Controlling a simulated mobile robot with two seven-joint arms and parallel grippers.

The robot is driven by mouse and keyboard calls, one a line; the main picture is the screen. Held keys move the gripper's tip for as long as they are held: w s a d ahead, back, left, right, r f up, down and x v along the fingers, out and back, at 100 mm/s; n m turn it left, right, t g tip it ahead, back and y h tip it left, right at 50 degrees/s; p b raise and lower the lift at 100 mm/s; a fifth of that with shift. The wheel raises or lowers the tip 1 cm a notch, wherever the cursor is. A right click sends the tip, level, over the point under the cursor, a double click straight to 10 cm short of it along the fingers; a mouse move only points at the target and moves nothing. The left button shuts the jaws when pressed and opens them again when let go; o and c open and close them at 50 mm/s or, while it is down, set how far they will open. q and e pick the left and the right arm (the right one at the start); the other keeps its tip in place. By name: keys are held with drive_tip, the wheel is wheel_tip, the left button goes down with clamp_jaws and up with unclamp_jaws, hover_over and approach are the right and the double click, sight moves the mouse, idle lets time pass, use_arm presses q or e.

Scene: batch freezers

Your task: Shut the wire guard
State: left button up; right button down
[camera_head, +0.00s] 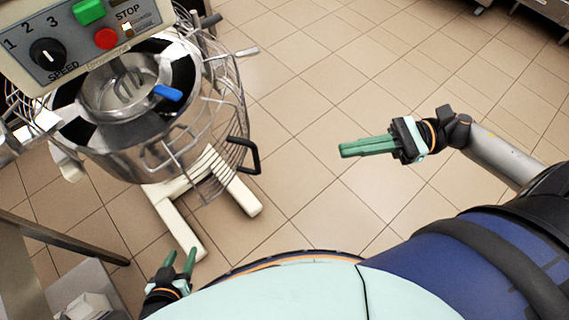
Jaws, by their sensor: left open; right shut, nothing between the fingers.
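The wire guard (212,150) is a cage of thin silver bars on the mixer at the upper left. It bulges out around the right side of the steel bowl (125,155). A black handle (254,157) sticks out at its lower right. I cannot tell how far the guard stands open. My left gripper (181,252) is open and empty near the bottom, below the mixer's foot and apart from the guard. My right gripper (343,150) is shut and empty over the floor, to the right of the handle and not touching it.
The mixer's control panel (75,38) has a speed knob, a green button and a red button. Its pale legs (225,185) stand on the tiled floor (305,100). A metal table edge (60,240) is at lower left. Floor between guard and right gripper is clear.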

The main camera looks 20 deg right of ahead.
drive_tip(key=w+a+p, duration=0.2)
drive_tip(key=a, duration=1.1)
drive_tip(key=shift+w+a, duration=0.3)
drive_tip(key=shift+a, duration=0.05)
drive_tip(key=shift+a, duration=0.1)
